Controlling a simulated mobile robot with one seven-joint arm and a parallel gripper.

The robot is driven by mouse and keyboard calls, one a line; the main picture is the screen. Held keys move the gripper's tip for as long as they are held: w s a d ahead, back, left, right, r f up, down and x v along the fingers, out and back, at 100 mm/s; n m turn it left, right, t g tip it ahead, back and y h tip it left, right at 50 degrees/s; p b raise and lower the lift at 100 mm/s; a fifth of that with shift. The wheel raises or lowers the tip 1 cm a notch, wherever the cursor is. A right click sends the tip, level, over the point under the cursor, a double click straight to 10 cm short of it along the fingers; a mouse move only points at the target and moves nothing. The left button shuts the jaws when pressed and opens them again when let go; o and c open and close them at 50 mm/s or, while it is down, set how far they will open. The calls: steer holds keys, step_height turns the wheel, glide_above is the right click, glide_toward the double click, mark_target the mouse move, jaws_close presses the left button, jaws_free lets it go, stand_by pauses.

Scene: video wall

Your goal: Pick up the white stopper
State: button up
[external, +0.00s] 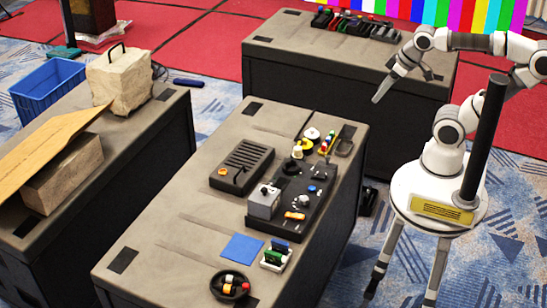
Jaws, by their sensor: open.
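I cannot tell for certain which small item is the white stopper. A round white piece (312,133) sits at the far end of the middle table (190,215), beside yellow and other coloured small parts. A small white-and-orange item (229,281) lies in a black bowl (216,291) near the front of that table, and the stopper may be either or neither. My gripper (406,87) is open and empty. It is in the air at the upper right, in front of the back table, well apart from the middle table's items.
The middle table holds a slotted dark tray (241,165), a black board (318,207) with a grey box (264,202), a blue square (242,247) and a small white rack (273,260). A stone block (120,80) stands left.

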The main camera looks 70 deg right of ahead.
steer(key=c, duration=0.3)
steer(key=shift+c, duration=0.2)
